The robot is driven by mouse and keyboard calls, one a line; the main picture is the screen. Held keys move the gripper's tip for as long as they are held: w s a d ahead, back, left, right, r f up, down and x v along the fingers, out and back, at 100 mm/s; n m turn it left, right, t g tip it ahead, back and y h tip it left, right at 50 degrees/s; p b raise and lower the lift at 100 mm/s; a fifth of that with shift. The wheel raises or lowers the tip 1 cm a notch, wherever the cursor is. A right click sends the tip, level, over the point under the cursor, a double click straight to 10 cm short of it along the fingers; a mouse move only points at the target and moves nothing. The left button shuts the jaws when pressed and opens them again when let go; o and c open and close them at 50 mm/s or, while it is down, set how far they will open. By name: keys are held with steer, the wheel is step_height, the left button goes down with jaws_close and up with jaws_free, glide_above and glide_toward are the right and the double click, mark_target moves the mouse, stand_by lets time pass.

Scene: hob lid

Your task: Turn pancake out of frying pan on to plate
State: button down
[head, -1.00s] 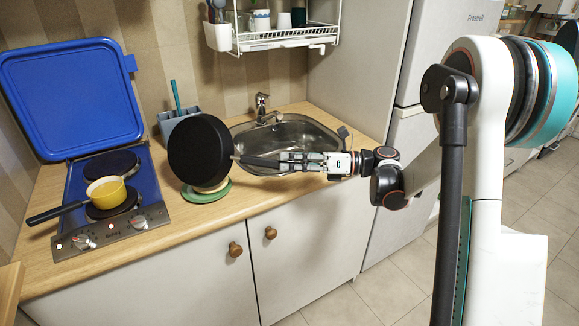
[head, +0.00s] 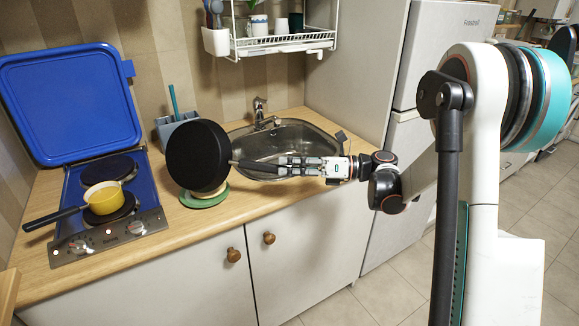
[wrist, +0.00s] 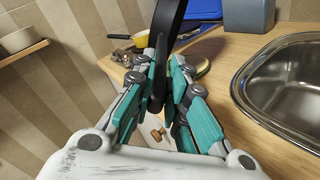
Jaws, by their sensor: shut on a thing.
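The black frying pan (head: 197,156) is tipped up steeply on its side, its dark round underside towards the head camera. Its handle (head: 255,164) points right into my gripper (head: 285,166), which is shut on it. In the wrist view, my gripper (wrist: 160,85) grips the black handle (wrist: 158,88), and the pan (wrist: 168,18) shows nearly edge-on. The green plate (head: 204,202) is on the counter right under the pan's lower edge. A pale edge shows between pan and plate. The pan's inside is hidden, so I cannot tell where the pancake lies.
A yellow saucepan (head: 103,197) stands on the hob (head: 75,225) at left, below a raised blue lid (head: 70,105). The sink (head: 285,142) is behind my gripper. A grey-blue holder (head: 174,128) stands behind the pan. A dish rack (head: 285,42) hangs above.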

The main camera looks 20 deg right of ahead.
steer(key=shift+r+p, duration=2.8)
steer(key=shift+r, duration=1.8)
